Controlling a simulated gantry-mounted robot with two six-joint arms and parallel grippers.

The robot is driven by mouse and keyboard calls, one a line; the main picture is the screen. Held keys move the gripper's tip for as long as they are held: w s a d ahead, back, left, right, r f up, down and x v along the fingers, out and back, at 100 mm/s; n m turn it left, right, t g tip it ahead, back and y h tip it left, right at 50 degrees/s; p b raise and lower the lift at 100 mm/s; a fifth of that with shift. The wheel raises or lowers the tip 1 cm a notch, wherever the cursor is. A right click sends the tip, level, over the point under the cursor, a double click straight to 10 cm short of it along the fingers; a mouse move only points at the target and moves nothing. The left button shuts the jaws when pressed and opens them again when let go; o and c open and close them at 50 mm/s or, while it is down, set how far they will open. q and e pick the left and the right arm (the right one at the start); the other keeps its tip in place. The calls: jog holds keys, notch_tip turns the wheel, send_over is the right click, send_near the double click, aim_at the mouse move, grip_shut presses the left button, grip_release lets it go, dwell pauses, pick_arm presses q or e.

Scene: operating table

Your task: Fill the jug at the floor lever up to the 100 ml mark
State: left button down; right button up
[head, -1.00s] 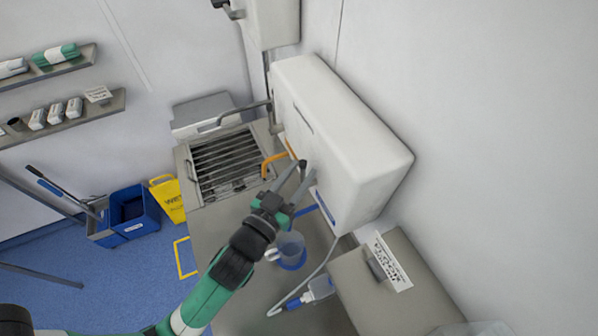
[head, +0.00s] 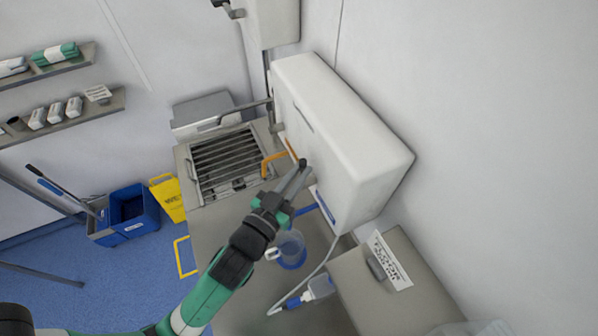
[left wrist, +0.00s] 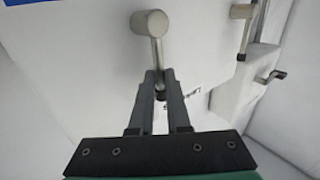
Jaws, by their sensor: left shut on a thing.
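The clear jug (head: 291,248), with a blue-tinted lower part and a pale handle, stands on the steel worktop under the white wall box. A blue bar (head: 324,208) and an orange bent bar (head: 274,160) stick out from beneath the box. My left gripper (head: 303,166) is above and beyond the jug, at the front of the box. In the left wrist view its fingers (left wrist: 160,78) are shut on a thin metal lever (left wrist: 154,52) with a cylindrical end (left wrist: 149,24). The jug's marks and liquid level cannot be read. My right gripper is not in view.
The white wall box (head: 345,140) overhangs the worktop (head: 225,225). A slatted grate (head: 228,165) lies to the left of it. A hose with a blue-and-white head (head: 318,289) lies near the jug. A yellow sign (head: 168,198) and blue buckets (head: 130,212) stand on the floor.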

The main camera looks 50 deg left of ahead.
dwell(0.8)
pick_arm(q)
jog(key=d+m+b, duration=0.1)
jog(key=b, duration=0.2)
jog(key=shift+s+f+t, duration=0.1)
jog(key=shift+f+t, duration=0.3)
jog(key=shift+r+m, duration=0.2)
jog(key=shift+m, duration=0.1)
jog(key=shift+r, duration=0.15)
jog(key=c, duration=0.9)
grip_release()
jog(key=v, duration=1.1)
jog(key=shift+s+b, duration=0.3)
jog(key=shift+s, duration=0.05)
